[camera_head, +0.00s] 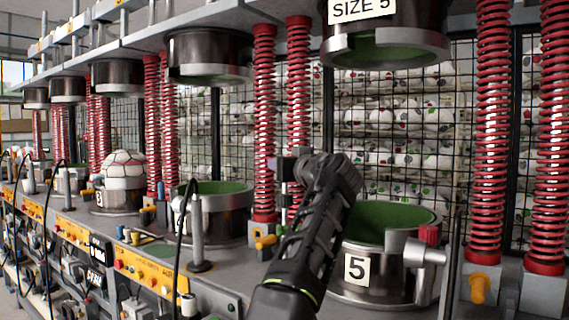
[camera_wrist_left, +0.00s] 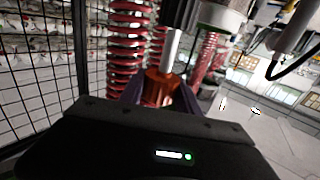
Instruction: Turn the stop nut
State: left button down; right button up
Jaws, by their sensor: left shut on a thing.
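The stop nut (camera_wrist_left: 160,88) is a red-orange piece on an upright metal rod (camera_wrist_left: 172,50) in the left wrist view. My left gripper (camera_wrist_left: 162,97) is shut on it, with a purple finger on each side. In the head view my left gripper (camera_head: 287,168) reaches up from the bottom middle, and its fingertips are beside the red springs left of the size 5 press. There the fingers and hand hide most of the nut. My right gripper is not in view.
The size 5 lower mould (camera_head: 357,268) stands close to the right of my arm, below the upper mould (camera_head: 390,50). Red springs (camera_head: 264,120) flank the presses. A wire mesh (camera_head: 400,130) closes the back. A ball (camera_head: 123,168) sits on a press farther left.

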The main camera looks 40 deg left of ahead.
pick_arm(q)
jog(key=shift+f, duration=0.15)
jog(key=c, duration=1.3)
grip_release()
jog(key=o, duration=0.4)
jog(key=shift+o, duration=0.2)
jog(key=shift+s+d+b, duration=0.3)
jog(key=shift+d+b, duration=0.1)
jog(key=shift+d, duration=0.05)
jog(key=b+v, duration=0.3)
jog(key=v, duration=0.4)
jog(key=shift+a, duration=0.1)
